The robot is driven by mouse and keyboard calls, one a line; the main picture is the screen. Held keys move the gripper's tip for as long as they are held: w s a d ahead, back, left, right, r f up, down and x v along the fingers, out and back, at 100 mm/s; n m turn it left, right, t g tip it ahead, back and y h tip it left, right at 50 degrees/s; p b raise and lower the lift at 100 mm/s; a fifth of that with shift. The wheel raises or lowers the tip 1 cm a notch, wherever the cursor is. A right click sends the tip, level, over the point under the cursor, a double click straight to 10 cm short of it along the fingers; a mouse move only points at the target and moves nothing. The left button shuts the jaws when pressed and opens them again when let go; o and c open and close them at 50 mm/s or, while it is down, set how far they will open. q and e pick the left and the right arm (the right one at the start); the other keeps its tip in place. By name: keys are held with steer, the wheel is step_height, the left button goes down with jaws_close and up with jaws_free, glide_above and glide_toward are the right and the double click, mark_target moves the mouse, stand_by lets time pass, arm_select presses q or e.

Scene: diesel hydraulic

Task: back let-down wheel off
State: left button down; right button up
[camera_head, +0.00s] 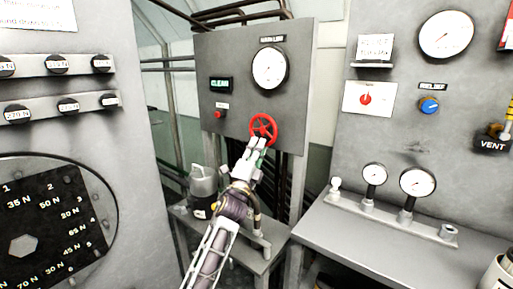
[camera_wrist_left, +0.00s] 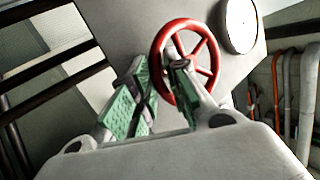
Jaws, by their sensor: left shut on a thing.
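The red let-down wheel (camera_head: 263,124) is a spoked handwheel on the front of the grey panel, near its lower right. It shows large in the left wrist view (camera_wrist_left: 212,48). My left gripper (camera_head: 257,143) reaches up to the wheel's lower part from below. In the left wrist view its green-padded fingers (camera_wrist_left: 160,78) are shut on the wheel's rim at the near lower side. The finger on the right covers part of the rim and hub. My right gripper is in neither view.
A round gauge (camera_head: 269,68) and a green lit display (camera_head: 220,85) are on the same panel. A grey metal can (camera_head: 203,184) stands on the low bench below. A bench with small gauges (camera_head: 418,182) is at right; a weight panel (camera_head: 50,220) is at left.

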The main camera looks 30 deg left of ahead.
arm_select(q)
steer(key=shift+w+d+f, duration=0.1)
steer(key=shift+f, duration=0.25)
steer(key=c, duration=1.4)
jaws_free()
steer(key=shift+r, duration=0.1)
steer(key=shift+c, duration=0.2)
steer(key=shift+r, duration=0.1)
steer(key=v, duration=1.2)
